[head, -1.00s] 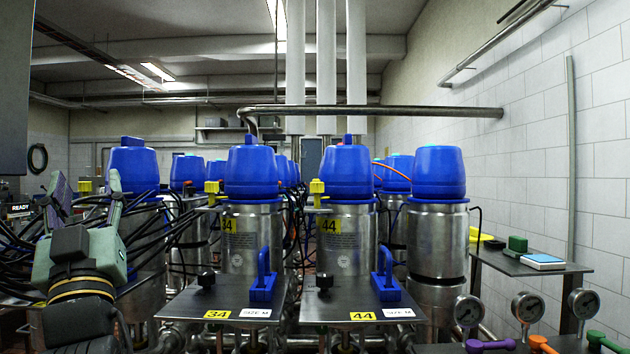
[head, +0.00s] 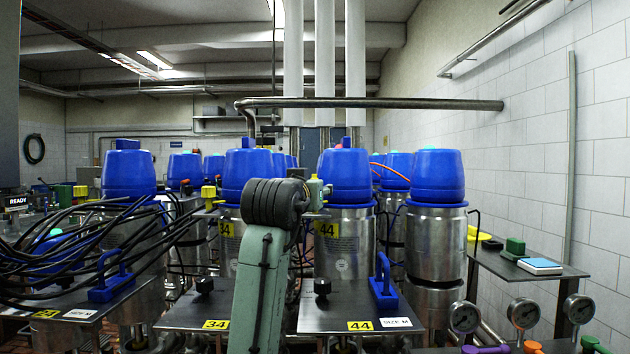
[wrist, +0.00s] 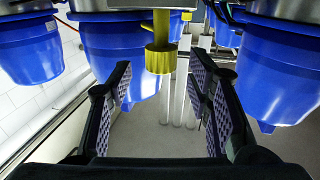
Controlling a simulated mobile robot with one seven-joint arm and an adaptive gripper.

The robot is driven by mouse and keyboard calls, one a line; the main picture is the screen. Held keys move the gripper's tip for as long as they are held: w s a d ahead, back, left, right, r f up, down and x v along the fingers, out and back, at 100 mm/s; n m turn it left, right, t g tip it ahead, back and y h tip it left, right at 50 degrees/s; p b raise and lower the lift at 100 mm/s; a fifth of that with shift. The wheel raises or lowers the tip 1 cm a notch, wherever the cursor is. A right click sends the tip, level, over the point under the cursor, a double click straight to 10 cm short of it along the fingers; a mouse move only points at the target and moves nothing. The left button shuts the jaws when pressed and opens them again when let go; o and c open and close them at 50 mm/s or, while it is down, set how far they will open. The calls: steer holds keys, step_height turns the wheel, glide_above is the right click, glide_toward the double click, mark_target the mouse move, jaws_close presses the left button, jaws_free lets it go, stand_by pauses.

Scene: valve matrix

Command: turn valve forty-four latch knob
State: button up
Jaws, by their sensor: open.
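Valve forty-four (head: 346,178) has a blue cap on a steel body with a yellow 44 label (head: 326,230). In the head view my arm covers the spot left of its cap, and the latch knob there is hidden. In the wrist view a yellow knob (wrist: 159,58) hangs at upper centre, since that view looks upside down. My gripper (wrist: 160,76) is open, with one finger on each side of the knob's line and no visible contact. The gripper fingers are hidden in the head view.
Valve thirty-four's blue cap (head: 241,172) stands close on the left. Below valve forty-four is a plate (head: 345,305) with a black knob (head: 322,288) and a blue handle (head: 383,282). Black cables (head: 90,235) crowd the left. A side table (head: 550,277) stands right.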

steer(key=shift+p+x, duration=0.5)
steer(key=shift+x, duration=1.2)
jaws_close()
